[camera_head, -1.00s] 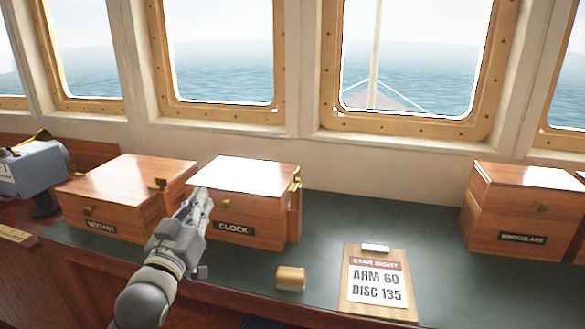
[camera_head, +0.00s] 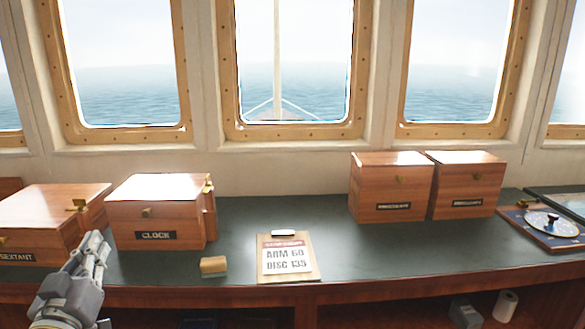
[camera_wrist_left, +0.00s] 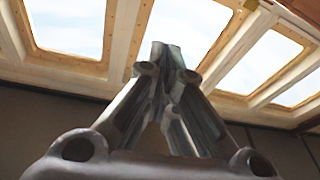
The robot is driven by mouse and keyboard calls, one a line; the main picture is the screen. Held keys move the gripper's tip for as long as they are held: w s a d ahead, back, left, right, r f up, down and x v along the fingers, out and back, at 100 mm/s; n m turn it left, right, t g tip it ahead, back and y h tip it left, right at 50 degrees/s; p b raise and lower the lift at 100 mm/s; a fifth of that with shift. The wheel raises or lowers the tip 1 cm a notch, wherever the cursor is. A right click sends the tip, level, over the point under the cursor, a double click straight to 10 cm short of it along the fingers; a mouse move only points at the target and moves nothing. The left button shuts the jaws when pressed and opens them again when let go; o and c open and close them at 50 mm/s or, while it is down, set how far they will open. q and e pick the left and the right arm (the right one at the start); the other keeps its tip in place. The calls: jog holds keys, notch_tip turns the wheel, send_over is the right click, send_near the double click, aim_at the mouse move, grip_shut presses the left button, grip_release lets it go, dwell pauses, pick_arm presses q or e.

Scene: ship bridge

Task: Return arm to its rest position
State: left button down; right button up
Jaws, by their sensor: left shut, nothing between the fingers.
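My left gripper (camera_head: 92,250) is at the lower left of the head view, its fingers together and pointing up, with nothing between them. It appears in front of the gap between the sextant box (camera_head: 48,215) and the clock box (camera_head: 158,205). In the left wrist view the closed fingers (camera_wrist_left: 165,85) point up toward the windows. My right gripper is not in view.
A clipboard (camera_head: 287,275) reading "ARM 60 DISC 135" and a small brass cylinder (camera_head: 213,265) lie on the green counter (camera_head: 330,225). Two labelled wooden boxes (camera_head: 390,192) (camera_head: 466,190) stand at right, with a round dial (camera_head: 550,223) beyond.

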pick_arm(q)
jog(key=w+f+g, duration=0.2)
jog(key=f+g, duration=0.1)
jog(key=f, duration=0.9)
jog(key=w+f+g, duration=0.2)
jog(key=f, duration=1.1)
jog(key=s+d+f+m+g+h+p, duration=0.1)
jog(key=s+d+f+g, duration=0.2)
jog(key=f, duration=0.9)
jog(key=s+f+m+g+h, duration=0.15)
jog(key=s+f, duration=0.25)
jog(key=f, duration=0.8)
jog(key=s+d+f+m+g, duration=0.1)
jog(key=s+d+f+g, duration=0.15)
jog(key=s+f, duration=0.65)
jog(key=s+d+f+g, duration=0.2)
jog(key=s+f+g, duration=0.1)
jog(key=s+f, duration=0.6)
jog(key=s+d+f+g, duration=0.1)
jog(key=s+f, duration=0.2)
jog(key=s, duration=0.5)
jog(key=s+d+f+m+g+p, duration=0.1)
jog(key=s+d+f+g, duration=0.1)
jog(key=s, duration=0.6)
jog(key=s+d+f+m+g, duration=0.1)
jog(key=s+f, duration=0.3)
jog(key=s, duration=0.5)
jog(key=shift+d+h, duration=0.35)
